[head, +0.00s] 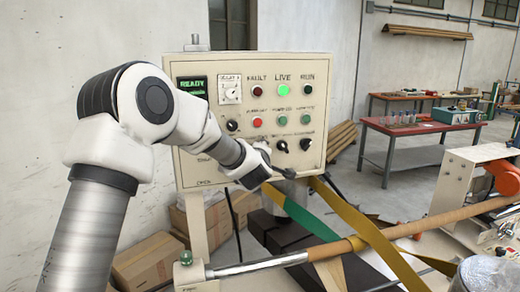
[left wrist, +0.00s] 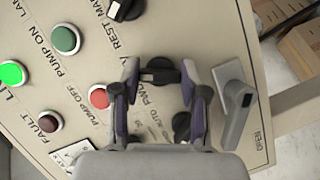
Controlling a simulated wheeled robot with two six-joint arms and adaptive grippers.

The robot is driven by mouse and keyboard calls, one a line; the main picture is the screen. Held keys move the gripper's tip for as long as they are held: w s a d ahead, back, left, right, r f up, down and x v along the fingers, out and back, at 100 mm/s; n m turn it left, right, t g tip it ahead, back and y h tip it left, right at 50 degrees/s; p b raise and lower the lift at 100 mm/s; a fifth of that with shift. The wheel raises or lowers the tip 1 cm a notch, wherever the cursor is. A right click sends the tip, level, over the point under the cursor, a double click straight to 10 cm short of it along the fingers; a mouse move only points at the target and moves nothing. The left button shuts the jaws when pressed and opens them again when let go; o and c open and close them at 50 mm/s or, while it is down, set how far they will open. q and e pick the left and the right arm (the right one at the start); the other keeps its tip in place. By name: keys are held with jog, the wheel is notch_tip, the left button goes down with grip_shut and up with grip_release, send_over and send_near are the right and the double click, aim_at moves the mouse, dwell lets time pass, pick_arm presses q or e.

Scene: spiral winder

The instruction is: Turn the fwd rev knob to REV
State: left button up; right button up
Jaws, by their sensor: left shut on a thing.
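The control panel (head: 225,180) stands on a post ahead of me. In the left wrist view, the black fwd rev knob (left wrist: 160,71) is between the two fingers of my left gripper (left wrist: 160,78), with a light mark towards its left end. The fingers are shut on the knob from both sides. Part of its printed label shows beside it; the rest is hidden by the gripper. In the head view, my left gripper (head: 262,162) is at the lower part of the panel and hides the knob. My right gripper is not in view.
A grey lever handle (left wrist: 236,102) sits close beside the right finger. Another black knob (left wrist: 182,124) is partly behind that finger, and a red button (left wrist: 100,97) is left of the gripper. Yellow and green strips (head: 365,235) run below the panel.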

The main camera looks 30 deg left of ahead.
pick_arm(q)
jog(key=shift+m+g, duration=0.4)
jog(key=shift+m, duration=0.2)
jog(key=o, duration=1.1)
jog(key=shift+o, duration=0.2)
jog(key=shift+r, duration=0.1)
jog(key=v, duration=1.1)
jog(key=shift+s+d, duration=0.2)
jog(key=shift+s, duration=0.1)
jog(key=shift+s, duration=0.1)
